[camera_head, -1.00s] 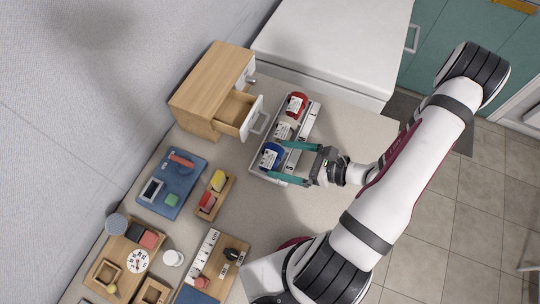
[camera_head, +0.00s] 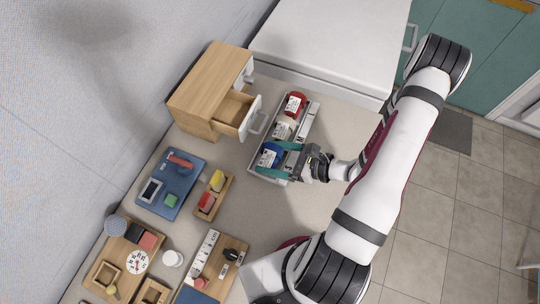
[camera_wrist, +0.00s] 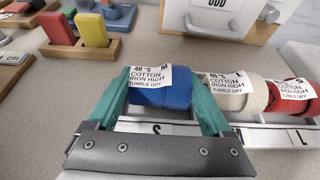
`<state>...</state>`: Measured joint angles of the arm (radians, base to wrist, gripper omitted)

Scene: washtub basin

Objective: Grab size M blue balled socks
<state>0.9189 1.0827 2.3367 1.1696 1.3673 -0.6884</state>
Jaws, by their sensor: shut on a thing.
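The blue balled socks (camera_head: 270,154) are at the near end of the light divided tray (camera_head: 310,119). In the wrist view the blue socks (camera_wrist: 163,95) carry a white label marked M, with cotton, iron high and tumble dry on it. My gripper (camera_head: 277,158) has its teal fingers shut on the blue socks, one on each side; the fingers also show in the wrist view (camera_wrist: 160,105). The socks sit at the tray compartment marked S; I cannot tell whether they are lifted off its floor.
White balled socks (camera_wrist: 226,95) labelled L and red balled socks (camera_wrist: 290,98) labelled S lie beside the blue ones in the tray. A wooden drawer box (camera_head: 207,88) with an open drawer stands behind. A small wooden tray with coloured blocks (camera_head: 212,196) is at left.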

